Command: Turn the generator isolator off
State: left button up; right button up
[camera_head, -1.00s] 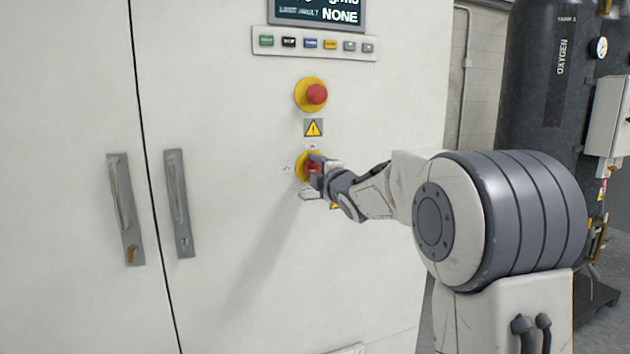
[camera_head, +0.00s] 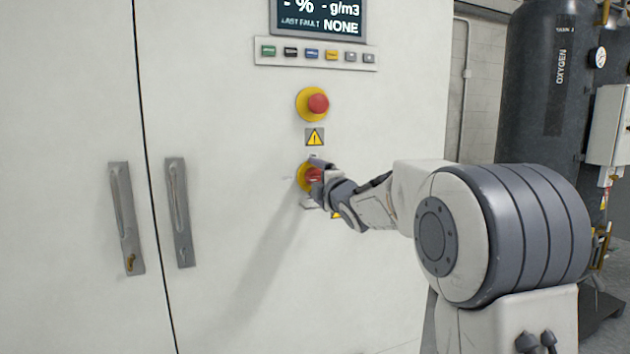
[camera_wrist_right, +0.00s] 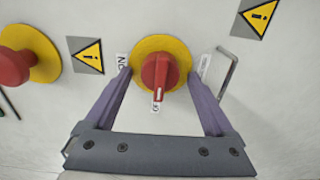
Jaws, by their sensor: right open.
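The isolator is a red rotary knob with a yellow round plate (camera_head: 304,178) on the white cabinet front. In the right wrist view the red knob (camera_wrist_right: 160,74) has its white pointer mark towards a small label at the bottom, the OFF side. The ON label (camera_wrist_right: 122,62) is at the left. My right gripper (camera_wrist_right: 161,76) is open, with one finger on each side of the knob and gaps visible between fingers and knob. In the head view my right gripper (camera_head: 317,177) partly covers the knob. My left gripper is not in view.
A red emergency stop button (camera_head: 318,104) on yellow sits above, with a warning sign (camera_head: 315,137) between. A button row (camera_head: 315,54) and display (camera_head: 320,17) are higher. A metal loop handle (camera_wrist_right: 228,72) is near one finger. Door handles (camera_head: 179,212) are left; an oxygen tank (camera_head: 540,80) stands right.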

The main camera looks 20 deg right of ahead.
jog(key=s+b, duration=0.1)
jog(key=s, duration=0.9)
jog(key=shift+s+d, duration=0.15)
jog(key=shift+s, duration=0.05)
jog(key=s+a+f+m+g, duration=0.4)
jog(key=a+f+m+g, duration=0.1)
jog(key=a+f, duration=0.6)
jog(key=s+a+f+m+g+y, duration=0.1)
jog(key=s+a+f+m+g, duration=0.3)
jog(key=s+f, duration=0.5)
jog(key=s+a+f+m+g, duration=0.1)
jog(key=s+a+f+g, duration=0.5)
jog(key=s, duration=0.6)
jog(key=s+f+m+g, duration=0.1)
jog(key=s+f+g, duration=0.25)
jog(key=s, duration=0.75)
notch_tip(320, 180, up, 14)
jog(key=p, duration=1.5)
jog(key=shift+w+d+r+h, duration=0.15)
jog(key=shift+d+r+h, duration=0.15)
jog(key=shift+d, duration=0.1)
